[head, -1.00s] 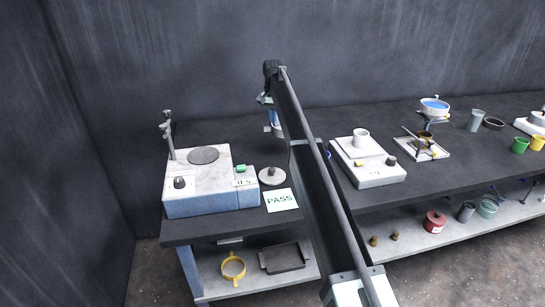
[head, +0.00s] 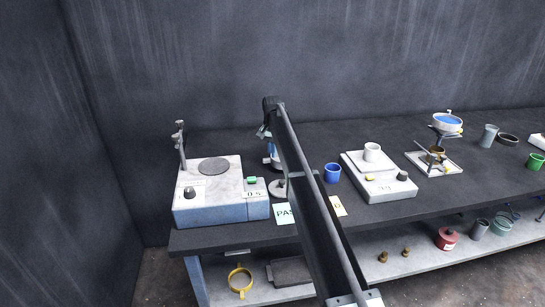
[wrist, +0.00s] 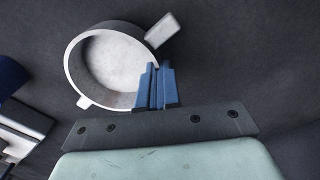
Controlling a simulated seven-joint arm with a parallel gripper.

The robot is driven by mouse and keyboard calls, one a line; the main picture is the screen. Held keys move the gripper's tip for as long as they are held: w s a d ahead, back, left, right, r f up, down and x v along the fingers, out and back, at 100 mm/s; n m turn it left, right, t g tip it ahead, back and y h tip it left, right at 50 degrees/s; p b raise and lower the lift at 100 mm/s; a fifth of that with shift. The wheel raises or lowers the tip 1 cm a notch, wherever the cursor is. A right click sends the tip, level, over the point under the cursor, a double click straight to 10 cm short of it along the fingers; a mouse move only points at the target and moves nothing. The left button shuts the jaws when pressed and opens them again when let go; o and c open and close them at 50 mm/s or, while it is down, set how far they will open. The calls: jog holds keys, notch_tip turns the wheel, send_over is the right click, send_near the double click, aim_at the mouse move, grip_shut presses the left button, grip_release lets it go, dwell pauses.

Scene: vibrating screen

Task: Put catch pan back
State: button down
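The catch pan, a white round pan (wrist: 82,52) with two side tabs, is large in the wrist view. My gripper (wrist: 158,66) has its blue fingers nearly together across the pan's rim and appears shut on it. In the head view, my gripper (head: 270,150) is over the bench behind the machine's right side, and the pan shows only as a small pale patch partly behind my arm. The vibrating screen, a white-and-blue machine (head: 222,203) with a round grey plate (head: 214,166) on top and a post behind it, stands at the left end. The plate is bare.
A grey lid (head: 277,187) and a PASS card (head: 284,213) lie right of the machine. A blue cup (head: 332,173), a scale (head: 385,190) and a stand (head: 433,163) are further right. The shelf below holds a yellow ring (head: 240,281) and dark tray (head: 291,272).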

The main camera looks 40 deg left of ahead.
jog(key=shift+f, duration=1.1)
jog(key=shift+f, duration=0.15)
jog(key=c, duration=1.4)
grip_release()
jog(key=shift+o, duration=0.2)
notch_tip(320, 180, up, 12)
